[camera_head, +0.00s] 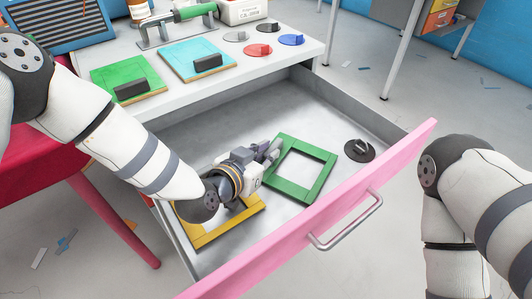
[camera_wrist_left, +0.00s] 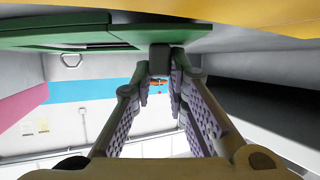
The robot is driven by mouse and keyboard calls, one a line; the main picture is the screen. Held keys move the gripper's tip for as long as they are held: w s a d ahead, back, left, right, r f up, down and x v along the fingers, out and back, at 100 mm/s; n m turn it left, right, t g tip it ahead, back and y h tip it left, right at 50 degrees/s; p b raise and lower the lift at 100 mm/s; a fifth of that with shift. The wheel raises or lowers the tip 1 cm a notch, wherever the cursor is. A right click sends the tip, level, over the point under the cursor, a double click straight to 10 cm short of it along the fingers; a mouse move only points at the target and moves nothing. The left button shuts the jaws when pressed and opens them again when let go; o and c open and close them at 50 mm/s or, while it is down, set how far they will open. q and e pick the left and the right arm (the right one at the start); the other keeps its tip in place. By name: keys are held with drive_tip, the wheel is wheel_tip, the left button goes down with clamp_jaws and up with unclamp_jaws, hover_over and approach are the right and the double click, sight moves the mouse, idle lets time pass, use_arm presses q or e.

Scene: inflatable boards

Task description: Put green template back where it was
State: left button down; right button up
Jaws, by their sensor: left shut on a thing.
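The green template (camera_head: 288,191) is a square open frame in the pulled-out drawer (camera_head: 215,128), right of the yellow template (camera_head: 232,230). My left gripper (camera_head: 272,151) reaches into the drawer and is shut on the green template's left side. In the left wrist view, the green template (camera_wrist_left: 95,36) spans the upper left above the fingertips (camera_wrist_left: 160,58), and the yellow template (camera_wrist_left: 245,12) fills the upper right. I cannot tell whether the green template touches the drawer floor. My right gripper is outside the views; only my right arm shows.
A dark round knobbed piece (camera_head: 359,150) lies in the drawer's right part. The pink drawer front (camera_head: 270,235) has a metal handle (camera_head: 345,222). On the tabletop are a green board (camera_head: 125,75), a cyan board (camera_head: 196,58) and several small discs. The drawer's back floor is clear.

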use_arm(q)
drive_tip(key=c, duration=1.6)
unclamp_jaws()
drive_tip(key=shift+o, duration=0.2)
